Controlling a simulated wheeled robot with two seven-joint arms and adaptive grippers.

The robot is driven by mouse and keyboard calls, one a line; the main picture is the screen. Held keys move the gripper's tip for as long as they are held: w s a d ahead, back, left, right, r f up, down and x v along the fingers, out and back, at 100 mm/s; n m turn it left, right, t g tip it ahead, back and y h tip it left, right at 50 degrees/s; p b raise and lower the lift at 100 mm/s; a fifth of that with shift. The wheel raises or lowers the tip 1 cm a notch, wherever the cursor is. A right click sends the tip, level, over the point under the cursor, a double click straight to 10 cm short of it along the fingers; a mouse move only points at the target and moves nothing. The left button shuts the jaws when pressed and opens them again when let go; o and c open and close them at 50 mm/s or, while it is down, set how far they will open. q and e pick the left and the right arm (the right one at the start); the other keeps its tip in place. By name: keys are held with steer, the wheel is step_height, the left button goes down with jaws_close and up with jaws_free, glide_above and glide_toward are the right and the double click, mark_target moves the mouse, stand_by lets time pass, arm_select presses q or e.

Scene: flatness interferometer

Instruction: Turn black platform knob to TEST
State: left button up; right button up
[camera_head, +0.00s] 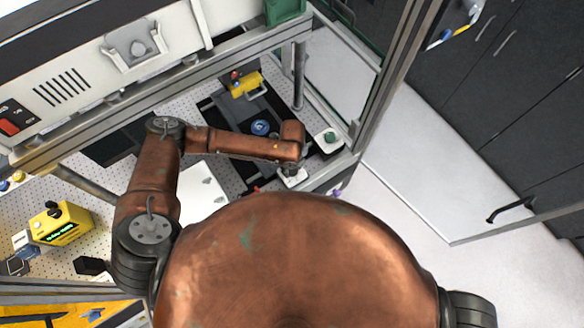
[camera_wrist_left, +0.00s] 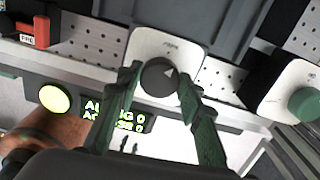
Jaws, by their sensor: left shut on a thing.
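The black platform knob (camera_wrist_left: 159,76) sits on a white plate (camera_wrist_left: 150,43) with a small label in the left wrist view. In the head view my left arm reaches down from the left to the front edge of the bench, where the left gripper (camera_head: 291,170) is mostly hidden by the wrist. The white plate shows partly there too, but the knob is hidden. The label text is too small to read.
A green knob on another white plate (camera_head: 329,138) stands to the right. A red switch (camera_wrist_left: 40,32) and a lit yellow button (camera_wrist_left: 54,99) are at the left in the wrist view. A blue round part (camera_head: 260,127) and a yellow block (camera_head: 245,84) lie behind. An open glass door is at right.

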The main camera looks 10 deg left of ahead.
arm_select(q)
steer(key=m, duration=0.4)
steer(key=shift+w+m, duration=0.1)
steer(key=shift+m, duration=0.2)
steer(key=m, duration=0.3)
steer(key=shift+r+m, duration=0.1)
steer(key=shift+m, duration=0.3)
steer(key=m, duration=1.3)
steer(key=shift+d+m, duration=0.1)
steer(key=shift+m, duration=0.2)
steer(key=m, duration=0.4)
steer(key=shift+w, duration=0.1)
steer(key=m, duration=0.3)
steer(key=shift+m, duration=0.5)
steer(key=shift+s, duration=0.2)
